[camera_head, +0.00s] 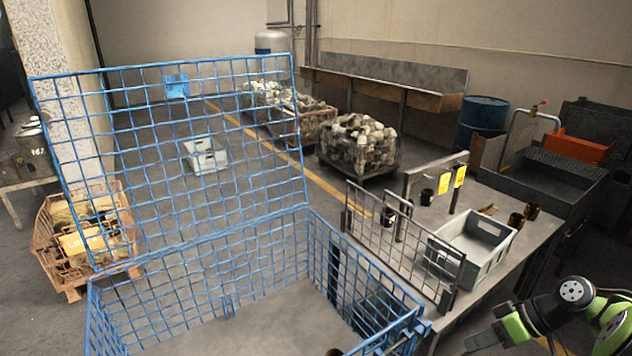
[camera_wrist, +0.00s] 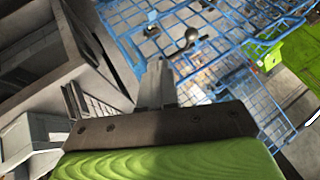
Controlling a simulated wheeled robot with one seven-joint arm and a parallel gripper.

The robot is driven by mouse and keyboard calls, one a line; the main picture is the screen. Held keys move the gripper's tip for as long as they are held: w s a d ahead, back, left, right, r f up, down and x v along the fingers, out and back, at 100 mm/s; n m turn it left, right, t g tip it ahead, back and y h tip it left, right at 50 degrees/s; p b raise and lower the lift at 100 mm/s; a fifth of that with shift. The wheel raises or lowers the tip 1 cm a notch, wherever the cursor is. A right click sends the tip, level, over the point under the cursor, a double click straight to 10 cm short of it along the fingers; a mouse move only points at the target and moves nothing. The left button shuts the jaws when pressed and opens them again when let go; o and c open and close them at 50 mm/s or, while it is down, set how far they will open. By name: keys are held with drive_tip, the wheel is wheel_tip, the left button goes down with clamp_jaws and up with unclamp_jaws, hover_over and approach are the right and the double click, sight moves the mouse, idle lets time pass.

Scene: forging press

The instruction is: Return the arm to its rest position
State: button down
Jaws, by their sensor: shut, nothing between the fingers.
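My arm, green and black, reaches in at the lower right of the head view. My gripper (camera_head: 472,343) shows there as a grey, narrow end beside the front of the worktable. In the wrist view the grey fingers of my gripper (camera_wrist: 157,68) stand together from a dark bar, shut and with nothing between them.
A blue wire cage (camera_head: 200,292) fills the left and centre foreground, its mesh panel standing high. The worktable (camera_head: 528,246) at the right bears a grey crate (camera_head: 448,268), several dark cups and a wire fence.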

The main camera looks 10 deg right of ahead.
drive_tip(key=w+a+r+m+g+h, duration=0.1)
drive_tip(key=a+r+h, duration=0.1)
drive_tip(key=a+r, duration=0.6)
drive_tip(key=w+a+r+g+h, duration=0.1)
drive_tip(key=a+r+h, duration=0.25)
drive_tip(key=a, duration=0.85)
drive_tip(key=s+a+r+m+t, duration=0.1)
drive_tip(key=s+a+t, duration=0.1)
drive_tip(key=s, duration=0.5)
drive_tip(key=s+a+r+m+t+h, duration=0.1)
drive_tip(key=s+a, duration=0.4)
drive_tip(key=s, duration=0.2)
drive_tip(key=shift+s+a+r+t, duration=0.3)
drive_tip(key=shift+r+t, duration=0.1)
drive_tip(key=shift+h, duration=0.25)
